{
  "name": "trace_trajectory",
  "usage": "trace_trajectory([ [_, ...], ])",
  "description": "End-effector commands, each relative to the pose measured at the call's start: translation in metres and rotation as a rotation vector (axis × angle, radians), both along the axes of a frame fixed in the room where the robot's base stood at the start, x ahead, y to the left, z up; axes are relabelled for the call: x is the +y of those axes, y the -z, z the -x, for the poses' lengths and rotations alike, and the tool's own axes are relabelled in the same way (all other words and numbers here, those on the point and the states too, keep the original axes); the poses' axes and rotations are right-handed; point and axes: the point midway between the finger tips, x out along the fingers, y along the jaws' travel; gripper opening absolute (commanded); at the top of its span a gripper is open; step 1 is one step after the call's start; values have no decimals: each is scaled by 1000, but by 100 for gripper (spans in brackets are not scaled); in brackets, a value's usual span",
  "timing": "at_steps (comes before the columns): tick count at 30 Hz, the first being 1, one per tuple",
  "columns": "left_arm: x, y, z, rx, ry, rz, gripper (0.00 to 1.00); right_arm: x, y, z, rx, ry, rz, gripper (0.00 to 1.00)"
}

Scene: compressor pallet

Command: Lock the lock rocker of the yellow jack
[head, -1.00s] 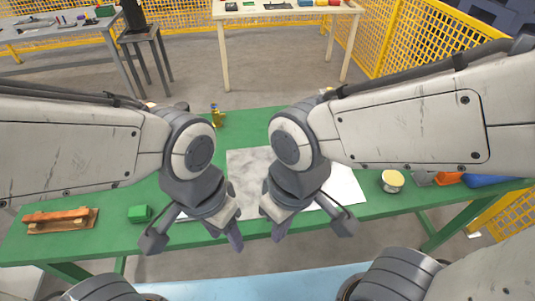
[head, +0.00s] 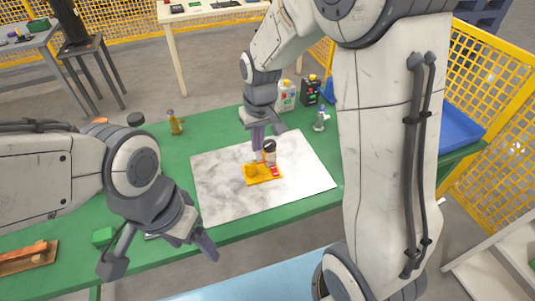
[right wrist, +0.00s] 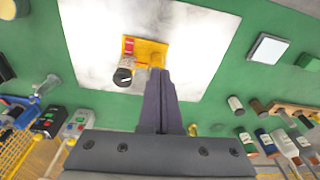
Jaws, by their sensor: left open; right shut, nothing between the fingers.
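The yellow jack (head: 257,176) lies on the white marbled sheet on the green table. It has a small red and white part (head: 274,170) on its right side, perhaps the lock rocker, and a dark round knob (head: 269,146). In the right wrist view the jack (right wrist: 152,46) has the red part (right wrist: 127,46) at its left and the black knob (right wrist: 122,77) below that. My right gripper (head: 258,153) points down, shut and empty, with its tips over or against the jack; contact is unclear. My left gripper (head: 192,240) is open and empty near the table's front edge.
A brass fitting (head: 175,123) stands behind the white sheet (head: 220,193). The sheet around the jack is clear.

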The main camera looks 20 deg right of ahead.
Motion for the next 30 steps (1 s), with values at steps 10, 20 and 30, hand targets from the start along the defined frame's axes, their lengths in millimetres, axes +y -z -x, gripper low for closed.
trace_trajectory([
  [10,0,3,0,0,0,0,78,-64,35,-47,-19,137,13,0],
  [20,0,3,0,0,0,0,78,-63,39,-46,-15,135,13,0],
  [30,0,-6,0,0,0,0,78,-63,99,-53,-10,135,13,0],
])
